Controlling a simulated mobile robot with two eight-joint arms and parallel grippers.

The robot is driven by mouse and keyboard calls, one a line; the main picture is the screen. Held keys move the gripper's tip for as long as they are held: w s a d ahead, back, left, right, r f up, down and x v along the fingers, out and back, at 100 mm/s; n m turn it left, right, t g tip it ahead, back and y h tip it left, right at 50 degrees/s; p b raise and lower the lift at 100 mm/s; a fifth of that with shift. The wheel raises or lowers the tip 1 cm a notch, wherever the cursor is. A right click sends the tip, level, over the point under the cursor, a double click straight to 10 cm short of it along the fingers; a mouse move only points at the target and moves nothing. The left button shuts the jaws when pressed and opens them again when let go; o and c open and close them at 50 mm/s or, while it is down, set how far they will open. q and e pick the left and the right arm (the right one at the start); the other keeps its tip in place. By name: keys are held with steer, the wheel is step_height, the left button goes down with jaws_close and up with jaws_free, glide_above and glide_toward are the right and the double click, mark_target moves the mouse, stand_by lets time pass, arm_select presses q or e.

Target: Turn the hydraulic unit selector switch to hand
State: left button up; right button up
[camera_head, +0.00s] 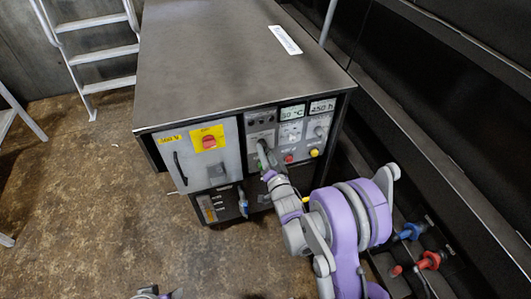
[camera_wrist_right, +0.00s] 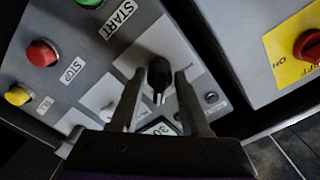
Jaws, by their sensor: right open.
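The black selector switch (camera_wrist_right: 160,72) sits on a light plate in the middle of the right wrist view, with a white mark on its pointer. My right gripper (camera_wrist_right: 159,82) is open, with one fingertip on either side of the switch. I cannot tell whether the fingers touch it. In the head view my right gripper (camera_head: 264,152) is at the upper middle of the control cabinet's front (camera_head: 225,70) and hides the switch. The labels around the switch are too small or covered to read.
A green START button (camera_wrist_right: 88,2), red STOP button (camera_wrist_right: 41,53) and yellow button (camera_wrist_right: 17,95) are near the switch. A red rotary switch on yellow (camera_head: 209,141) is to the left. Open floor (camera_head: 90,200) lies left; a black structure (camera_head: 430,100) stands close on the right.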

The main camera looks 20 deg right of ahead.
jaws_close()
steer(key=n+b, duration=0.1)
steer(key=n, duration=0.2)
steer(key=shift+n, duration=0.4)
steer(key=n+b, duration=0.1)
steer(key=n, duration=0.3)
steer(key=shift+n, duration=0.3)
steer(key=n, duration=0.4)
steer(key=shift+n+b, duration=0.45)
steer(key=shift+n, duration=2.35)
